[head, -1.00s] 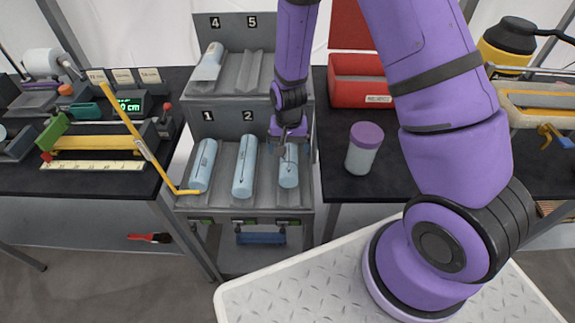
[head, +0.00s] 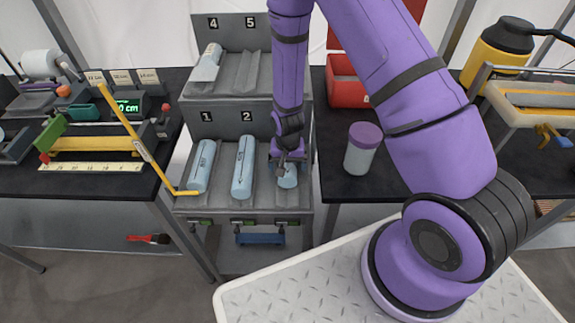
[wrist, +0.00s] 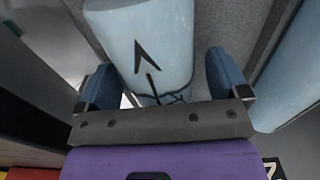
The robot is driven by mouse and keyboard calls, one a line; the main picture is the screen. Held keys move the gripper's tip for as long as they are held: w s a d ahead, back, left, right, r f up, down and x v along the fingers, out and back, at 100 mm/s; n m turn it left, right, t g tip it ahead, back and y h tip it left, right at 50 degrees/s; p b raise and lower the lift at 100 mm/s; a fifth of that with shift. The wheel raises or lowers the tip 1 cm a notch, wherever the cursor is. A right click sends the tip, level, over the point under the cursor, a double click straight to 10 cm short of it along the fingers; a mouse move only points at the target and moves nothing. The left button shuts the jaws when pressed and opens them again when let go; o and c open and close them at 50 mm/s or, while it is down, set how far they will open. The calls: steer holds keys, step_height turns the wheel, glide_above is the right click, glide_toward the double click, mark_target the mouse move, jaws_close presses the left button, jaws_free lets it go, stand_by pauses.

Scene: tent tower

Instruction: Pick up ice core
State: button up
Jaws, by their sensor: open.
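Pale blue ice cores lie in the lower grooves of a grey rack (head: 268,205). One core (head: 201,166) is in the left groove and another (head: 243,167) in the middle groove. The third core (head: 288,181) is in the right groove, partly hidden by my gripper (head: 289,163). In the wrist view that core (wrist: 150,40) has a black arrow mark and passes between the two blue fingers of my open gripper (wrist: 153,88), one on each side. I cannot tell whether the fingers touch it. A neighbouring core (wrist: 290,80) shows at the right there.
A further core (head: 207,64) lies on the rack's upper tier under number 4. A purple-lidded jar (head: 362,148) stands on the right table near my arm. A yellow hinged bar (head: 140,145) reaches the rack's left edge. A red bin (head: 352,90) stands behind.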

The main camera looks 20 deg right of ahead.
steer(key=c, duration=1.2)
